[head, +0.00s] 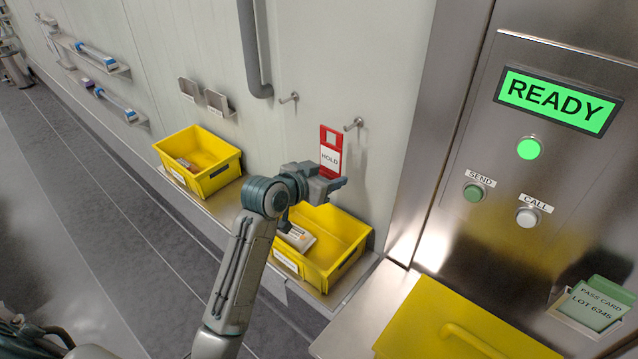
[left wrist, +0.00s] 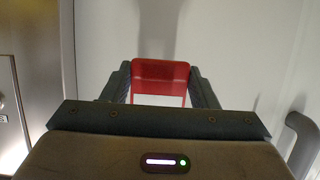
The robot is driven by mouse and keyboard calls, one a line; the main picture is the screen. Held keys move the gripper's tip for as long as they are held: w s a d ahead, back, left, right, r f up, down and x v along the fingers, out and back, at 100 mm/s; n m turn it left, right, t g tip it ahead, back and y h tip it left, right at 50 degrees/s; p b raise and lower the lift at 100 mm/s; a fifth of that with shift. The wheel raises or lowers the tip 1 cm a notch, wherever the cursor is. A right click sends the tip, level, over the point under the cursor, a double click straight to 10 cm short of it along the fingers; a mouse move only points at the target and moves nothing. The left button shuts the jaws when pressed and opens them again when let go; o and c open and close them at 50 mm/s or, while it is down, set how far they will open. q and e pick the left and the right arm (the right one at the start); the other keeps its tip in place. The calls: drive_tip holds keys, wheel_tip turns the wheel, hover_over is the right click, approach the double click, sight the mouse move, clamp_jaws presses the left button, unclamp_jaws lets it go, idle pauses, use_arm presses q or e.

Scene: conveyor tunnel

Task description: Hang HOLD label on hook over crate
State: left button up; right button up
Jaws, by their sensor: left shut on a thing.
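The HOLD label (head: 330,153) is a red-edged white tag with a square hole near its top. My left gripper (head: 332,183) is shut on its lower part and holds it upright above the right yellow crate. In the left wrist view the red label (left wrist: 160,75) sits between the two fingers (left wrist: 160,90). Two wall hooks show in the head view: the right hook (head: 353,125) is just right of the label's top, and the left hook (head: 289,98) is farther left. The right crate (head: 348,243) holds a white box (head: 298,238), partly hidden by my arm. My right gripper is not in view.
Another yellow crate (head: 218,178) stands left on the same shelf. A grey pipe (head: 253,50) runs down the wall. A steel panel with a READY screen (head: 558,100), buttons and a green pass card (head: 597,303) is at right. A yellow lid-like piece (head: 425,315) lies in front.

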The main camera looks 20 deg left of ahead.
use_arm(q)
drive_tip(key=shift+w+d, duration=0.3)
drive_tip(key=shift+w, duration=0.15)
drive_tip(key=shift+s+r, duration=0.1)
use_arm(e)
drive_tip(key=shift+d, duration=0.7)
use_arm(q)
drive_tip(key=shift+w, duration=0.2)
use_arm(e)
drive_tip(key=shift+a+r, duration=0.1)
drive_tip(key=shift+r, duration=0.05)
use_arm(q)
drive_tip(key=shift+p, duration=0.5)
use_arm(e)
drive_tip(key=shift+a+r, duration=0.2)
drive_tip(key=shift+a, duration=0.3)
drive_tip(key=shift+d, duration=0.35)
